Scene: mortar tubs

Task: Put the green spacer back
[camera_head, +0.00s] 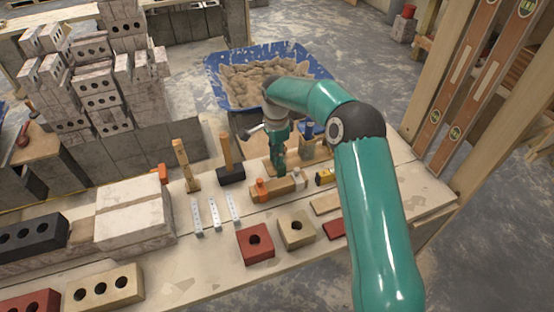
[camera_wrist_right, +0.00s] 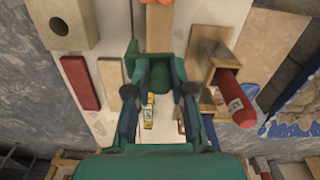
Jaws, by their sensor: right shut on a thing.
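My right gripper (camera_head: 278,168) reaches down over the work table from the right, beside a wooden block with orange fittings (camera_head: 280,188). In the right wrist view my right gripper (camera_wrist_right: 160,82) is shut on a green piece, which I take as the green spacer (camera_wrist_right: 162,76). The fingers hide part of the spacer, and its green is close to theirs. In the head view I cannot tell the spacer from the gripper. My left gripper is not in view.
A black-headed mallet (camera_head: 231,174) stands left of my right gripper. A wooden holder (camera_wrist_right: 207,72) with a red cylinder (camera_wrist_right: 236,103) is close at its side. White strips (camera_head: 214,215), a red block (camera_head: 255,244) and a tan block (camera_head: 296,230) lie nearer. A blue mortar tub (camera_head: 222,88) stands behind.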

